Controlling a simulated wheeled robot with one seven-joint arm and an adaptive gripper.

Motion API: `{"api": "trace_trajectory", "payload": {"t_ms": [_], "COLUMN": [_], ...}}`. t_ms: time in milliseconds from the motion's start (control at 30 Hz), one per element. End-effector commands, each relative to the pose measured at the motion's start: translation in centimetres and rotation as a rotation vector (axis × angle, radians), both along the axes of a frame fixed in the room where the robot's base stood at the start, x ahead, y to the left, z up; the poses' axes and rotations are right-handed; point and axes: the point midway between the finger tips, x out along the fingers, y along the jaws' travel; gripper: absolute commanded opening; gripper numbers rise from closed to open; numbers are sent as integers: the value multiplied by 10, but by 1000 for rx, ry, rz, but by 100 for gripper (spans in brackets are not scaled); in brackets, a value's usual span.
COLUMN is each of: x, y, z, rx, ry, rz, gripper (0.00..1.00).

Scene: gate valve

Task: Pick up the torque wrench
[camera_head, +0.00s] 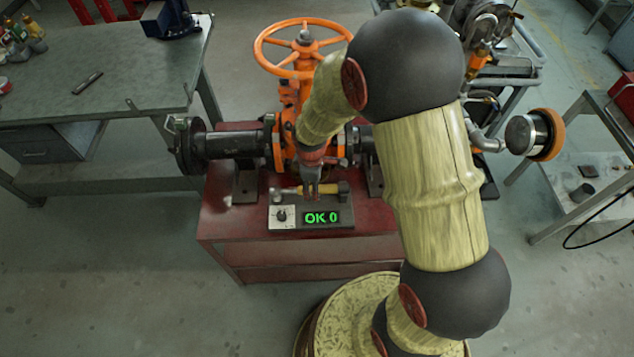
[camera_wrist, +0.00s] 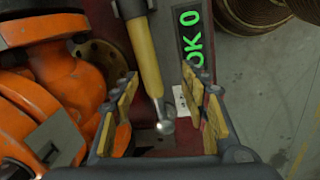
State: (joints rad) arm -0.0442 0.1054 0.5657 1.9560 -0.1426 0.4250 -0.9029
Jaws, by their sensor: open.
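The torque wrench (camera_head: 327,190) lies across the grey tester box (camera_head: 270,222) on the red cabinet. It has a yellow shaft, a dark end at right and a round silver end at left. In the wrist view the wrench (camera_wrist: 145,58) runs from the top edge down to its silver end between the fingers. My gripper (camera_head: 311,190) points down over the middle of the wrench and hides part of it. In the wrist view my gripper (camera_wrist: 164,95) is open, with one finger on each side of the wrench. I cannot tell how far above it the fingertips are.
The orange gate valve (camera_head: 290,120) with its handwheel (camera_head: 262,48) stands close behind the wrench. Black flanged pipe (camera_head: 230,146) runs left of it. The tester display (camera_head: 321,218) reads "OK 0". A grey workbench (camera_head: 150,75) stands at left. Floor is clear in front.

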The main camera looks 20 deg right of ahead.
Motion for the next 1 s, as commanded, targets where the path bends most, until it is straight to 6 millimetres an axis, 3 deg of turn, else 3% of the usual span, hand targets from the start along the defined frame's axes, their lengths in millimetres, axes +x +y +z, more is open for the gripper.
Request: {"api": "trace_trajectory", "payload": {"t_ms": [67, 300, 667, 1000], "x": [10, 16, 20, 26], "y": [1, 2, -1, -4], "z": [3, 0, -31, -74], "rx": [-5, -16, -16, -16], "ry": [-27, -45, -44, -42], "rz": [68, 182, 183, 182], "gripper": [45, 45, 45, 45]}}
